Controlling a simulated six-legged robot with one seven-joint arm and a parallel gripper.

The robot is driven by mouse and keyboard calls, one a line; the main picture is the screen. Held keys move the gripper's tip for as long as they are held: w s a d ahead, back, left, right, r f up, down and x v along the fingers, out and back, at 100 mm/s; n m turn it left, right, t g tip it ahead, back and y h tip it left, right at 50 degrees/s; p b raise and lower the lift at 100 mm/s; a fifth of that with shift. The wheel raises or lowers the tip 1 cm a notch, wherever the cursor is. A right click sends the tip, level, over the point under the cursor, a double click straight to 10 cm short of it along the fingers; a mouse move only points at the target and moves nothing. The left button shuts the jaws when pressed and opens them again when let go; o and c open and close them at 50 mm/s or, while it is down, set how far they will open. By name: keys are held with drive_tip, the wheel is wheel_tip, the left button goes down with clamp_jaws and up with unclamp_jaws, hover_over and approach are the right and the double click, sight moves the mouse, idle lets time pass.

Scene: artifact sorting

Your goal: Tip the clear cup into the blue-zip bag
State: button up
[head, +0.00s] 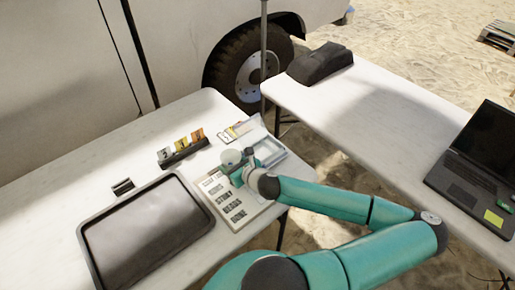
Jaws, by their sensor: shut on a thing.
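My gripper (238,172) is small in the head view, over the far end of a white label board. It is shut on a small pale, greyish round cup (231,157), which I take as the clear cup. The cup's contents and exact tilt are too small to tell. A flat, clear bag-like item (243,129) with a coloured label lies just beyond the cup. Its zip colour is not readable, so I cannot tell for sure that it is the blue-zip bag. The cup appears nearer to me than this item, and my wrist hides part of the area.
The label board (230,208) lies beside a dark-rimmed tray (148,230). A black holder (184,153) carries coloured cards. A clear shallow tray (270,152) sits right of the gripper, near the table edge. A second table (375,115) holds a laptop (480,160) and dark block (320,64).

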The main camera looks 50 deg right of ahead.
sight(237, 156)
drive_tip(key=shift+s, duration=0.15)
drive_tip(key=shift+d+r, duration=0.1)
drive_tip(key=shift+d, duration=0.05)
drive_tip(key=shift+s+d+r+m+y, duration=0.1)
drive_tip(key=shift+d+r+m+y, duration=0.15)
drive_tip(key=shift+d+m+y, duration=0.25)
drive_tip(key=shift+s+d+r+m+y, duration=0.1)
drive_tip(key=shift+d+r+m+y, duration=0.15)
drive_tip(key=shift+r+m, duration=0.25)
drive_tip(key=shift+d+r+m+y, duration=0.2)
drive_tip(key=shift+r+m, duration=0.1)
drive_tip(key=shift+r, duration=0.35)
drive_tip(key=shift+s+d+r+m+t+y+b, duration=0.1)
drive_tip(key=shift+d+r+m+t+y+b, duration=0.2)
drive_tip(key=shift+d+r+m+y, duration=0.4)
drive_tip(key=shift+s+d+r+m+t+y+b, duration=0.1)
drive_tip(key=shift+d+r+m+t+y+b, duration=0.15)
drive_tip(key=shift+d+r+m+t, duration=0.45)
drive_tip(key=shift+f+m+g, duration=0.15)
drive_tip(key=shift+m+g, duration=0.15)
drive_tip(key=shift+m, duration=0.1)
drive_tip(key=shift+f+m+y+b, duration=0.3)
drive_tip(key=shift+m+y+b, duration=0.2)
drive_tip(key=shift+m+b, duration=0.15)
drive_tip(key=shift+r+m+t+y, duration=0.3)
drive_tip(key=shift+r+m+t, duration=0.15)
drive_tip(key=shift+m, duration=0.2)
